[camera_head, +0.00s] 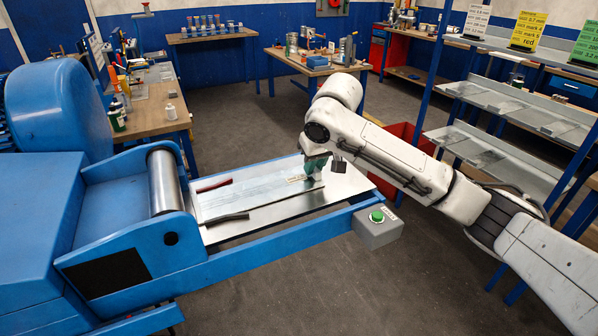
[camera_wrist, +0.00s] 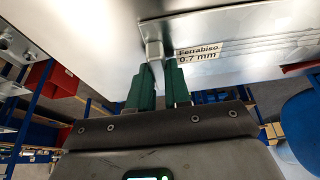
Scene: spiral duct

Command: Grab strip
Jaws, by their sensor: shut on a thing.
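A flat grey metal strip (camera_head: 255,195) lies on the bright metal bed of the blue machine, running from the roller toward my arm. Its end also shows in the wrist view (camera_wrist: 232,30), with a label (camera_wrist: 199,52) reading "Ferrabiso 0.7 mm". My gripper (camera_head: 316,172) is at the strip's far end, pointing down. In the wrist view its green fingers (camera_wrist: 160,78) are closed on a small pale tab at the strip's edge, left of the label. The exact contact is partly hidden by the fingers.
A dark red-handled tool (camera_head: 214,185) and a dark bar (camera_head: 227,219) lie on the bed beside the strip. A grey box with a green button (camera_head: 377,217) sits at the bed's front right corner. A steel roller (camera_head: 165,183) stands left; shelves (camera_head: 510,105) stand right.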

